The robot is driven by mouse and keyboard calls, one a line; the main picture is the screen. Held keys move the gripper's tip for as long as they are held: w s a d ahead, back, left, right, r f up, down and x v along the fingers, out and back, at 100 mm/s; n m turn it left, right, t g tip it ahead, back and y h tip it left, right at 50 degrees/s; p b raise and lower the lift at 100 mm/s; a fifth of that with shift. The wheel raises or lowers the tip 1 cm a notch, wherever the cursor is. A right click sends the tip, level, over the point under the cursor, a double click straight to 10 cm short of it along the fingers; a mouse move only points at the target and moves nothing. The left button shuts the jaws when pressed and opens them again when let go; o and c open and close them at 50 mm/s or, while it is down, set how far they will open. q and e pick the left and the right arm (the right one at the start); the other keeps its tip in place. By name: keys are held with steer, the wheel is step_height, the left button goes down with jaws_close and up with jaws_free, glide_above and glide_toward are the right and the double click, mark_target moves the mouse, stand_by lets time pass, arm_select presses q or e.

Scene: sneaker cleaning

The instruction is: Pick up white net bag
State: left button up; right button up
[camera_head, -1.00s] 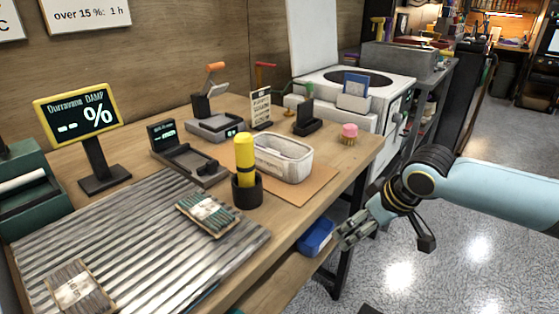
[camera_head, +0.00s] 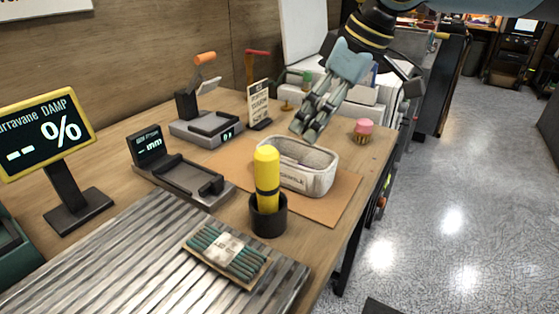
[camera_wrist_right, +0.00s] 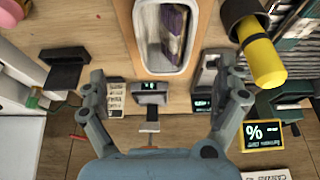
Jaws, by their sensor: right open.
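My left gripper is not in view.
A black cup with a yellow-topped tool (camera_head: 267,178) stands just in front of the container. A caliper-like device (camera_head: 180,172), a small sign (camera_head: 258,104) and a pink-topped brush (camera_head: 363,130) are nearby. A ridged metal tray (camera_head: 120,262) fills the front left.

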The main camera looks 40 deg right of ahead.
mark_target(296, 156)
steer(key=b+x, duration=0.3)
steer(key=x, duration=0.1)
steer(key=shift+s+f, duration=0.1)
steer(key=shift+s, duration=0.05)
steer(key=shift+w+a+f+b, duration=0.1)
steer(key=shift+w+f+b, duration=0.15)
steer(key=shift+f+b, duration=0.05)
steer(key=shift+w+a+f, duration=0.15)
steer(key=shift+f, duration=0.35)
steer(key=x, duration=0.1)
steer(key=b+x, duration=0.2)
steer(key=x, duration=0.1)
steer(key=shift+w+a, duration=0.1)
steer(key=shift+a, duration=0.25)
steer(key=shift+f, duration=0.2)
steer(key=shift+c, duration=0.5)
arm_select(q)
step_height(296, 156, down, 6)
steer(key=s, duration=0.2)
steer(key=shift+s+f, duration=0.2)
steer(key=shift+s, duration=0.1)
arm_select(e)
steer(key=c, duration=1.1)
